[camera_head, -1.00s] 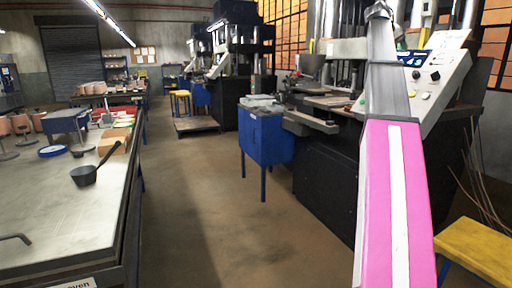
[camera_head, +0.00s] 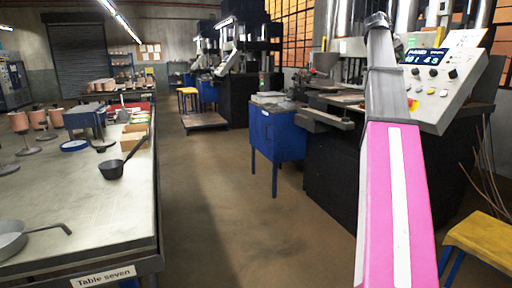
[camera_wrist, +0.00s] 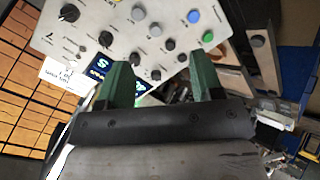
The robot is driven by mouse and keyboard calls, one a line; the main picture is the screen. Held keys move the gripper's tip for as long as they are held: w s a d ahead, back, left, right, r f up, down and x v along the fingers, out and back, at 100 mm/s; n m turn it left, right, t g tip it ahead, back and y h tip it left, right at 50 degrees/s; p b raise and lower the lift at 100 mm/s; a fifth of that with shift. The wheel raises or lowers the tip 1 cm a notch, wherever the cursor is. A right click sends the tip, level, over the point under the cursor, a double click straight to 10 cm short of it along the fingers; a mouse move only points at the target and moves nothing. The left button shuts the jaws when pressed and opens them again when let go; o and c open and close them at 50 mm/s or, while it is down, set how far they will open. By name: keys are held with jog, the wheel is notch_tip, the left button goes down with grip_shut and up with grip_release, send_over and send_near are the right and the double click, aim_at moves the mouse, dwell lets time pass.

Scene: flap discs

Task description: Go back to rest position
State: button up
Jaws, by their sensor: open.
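My gripper (camera_wrist: 160,78) shows in the wrist view as two green fingers set wide apart with nothing between them. The fingers point toward a pale control panel (camera_wrist: 85,22) with several knobs, coloured buttons and a lit display. I cannot tell the exact distance from the fingertips to the panel. In the head view my pink and grey arm is raised in front of the machine, and my gripper cannot be made out there. The control panel also shows in the head view (camera_head: 460,75), right of my arm.
A metal-topped table (camera_head: 75,205) labelled "Table seven" stands at left with a dark ladle (camera_head: 112,169) and a pan (camera_head: 12,240). A blue cabinet (camera_head: 277,135) stands beside the black press. A yellow stool (camera_head: 482,240) is at lower right. The middle aisle floor is clear.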

jog(key=a+f+n+y, duration=0.1)
jog(key=a+f, duration=0.5)
jog(key=f, duration=0.9)
jog(key=s+a+f+y, duration=0.15)
jog(key=a+f, duration=0.45)
jog(key=f, duration=0.8)
jog(key=a+f+n+y, duration=0.15)
jog(key=a+f, duration=0.45)
jog(key=f, duration=0.9)
jog(key=s+a+f+g+y, duration=0.1)
jog(key=s+a+f, duration=0.5)
jog(key=f, duration=0.3)
jog(key=s+a+f+g+y, duration=0.1)
jog(key=s+a+f, duration=0.5)
jog(key=s+f, duration=0.2)
jog(key=s+a+f+g+y, duration=0.1)
jog(key=s+a+f+y, duration=0.1)
jog(key=s+a+f, duration=0.3)
jog(key=s+f, duration=0.3)
jog(key=f, duration=0.3)
jog(key=shift+a+f, duration=0.35)
jog(key=shift+a, duration=0.05)
jog(key=shift+s+d+m, duration=0.1)
jog(key=shift+m, duration=0.15)
